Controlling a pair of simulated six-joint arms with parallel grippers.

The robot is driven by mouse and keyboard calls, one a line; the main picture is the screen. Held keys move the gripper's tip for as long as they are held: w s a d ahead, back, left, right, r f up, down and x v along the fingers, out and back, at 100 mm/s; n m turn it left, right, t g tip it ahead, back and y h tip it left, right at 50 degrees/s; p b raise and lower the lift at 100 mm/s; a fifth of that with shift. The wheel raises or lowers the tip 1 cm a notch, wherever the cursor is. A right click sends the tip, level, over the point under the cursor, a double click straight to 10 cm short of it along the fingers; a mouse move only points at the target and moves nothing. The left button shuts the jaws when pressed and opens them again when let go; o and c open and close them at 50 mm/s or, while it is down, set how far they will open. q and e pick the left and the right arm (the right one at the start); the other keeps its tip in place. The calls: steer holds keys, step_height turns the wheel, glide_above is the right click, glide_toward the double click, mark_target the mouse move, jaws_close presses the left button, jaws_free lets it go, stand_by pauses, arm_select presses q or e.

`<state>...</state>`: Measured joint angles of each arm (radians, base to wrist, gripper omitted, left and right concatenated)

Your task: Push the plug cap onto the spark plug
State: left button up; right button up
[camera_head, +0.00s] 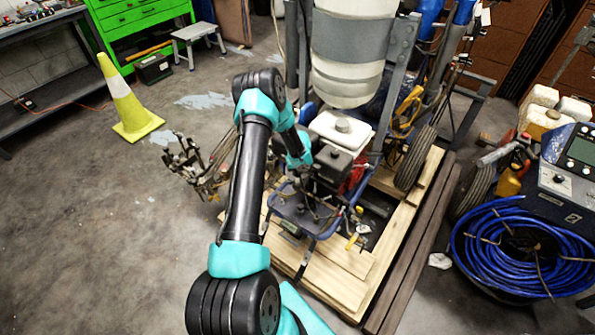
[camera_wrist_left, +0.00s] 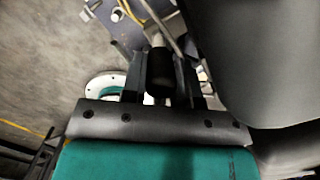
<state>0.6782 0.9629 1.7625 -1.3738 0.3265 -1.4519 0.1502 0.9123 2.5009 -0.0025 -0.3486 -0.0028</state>
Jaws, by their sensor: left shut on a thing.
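My left gripper (camera_wrist_left: 161,75) shows in the left wrist view with its two dark fingers on either side of a black, rounded cylinder, which looks like the plug cap (camera_wrist_left: 159,72). It is shut on this cap. In the head view my left arm reaches over to the front of the engine (camera_head: 341,127), and the gripper end (camera_head: 308,182) is small and dark against the engine parts. I cannot make out the spark plug in either view. I cannot tell whether the cap touches it. My right gripper is not in view.
The striper stands on a wooden pallet (camera_head: 345,285), with a white tank (camera_head: 347,75) above the engine. A large dark body (camera_wrist_left: 270,60) crowds the gripper's right side in the wrist view. A coiled blue hose (camera_head: 480,245) is at right. Floor at left is mostly clear around a yellow cone (camera_head: 126,105).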

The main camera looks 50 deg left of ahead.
arm_select(q)
steer(key=shift+f, duration=0.45)
stand_by(0.9)
steer(key=shift+r, duration=0.45)
stand_by(3.0)
steer(key=o, duration=1.1)
steer(key=shift+c, duration=0.2)
steer(key=shift+o, duration=0.4)
steer(key=shift+o, duration=1.2)
steer(key=shift+s+d+r, duration=0.1)
steer(key=shift+d+r, duration=0.1)
steer(key=shift+r, duration=1.55)
steer(key=shift+s+d+r, duration=0.1)
steer(key=shift+d+r, duration=0.1)
steer(key=shift+r, duration=1.55)
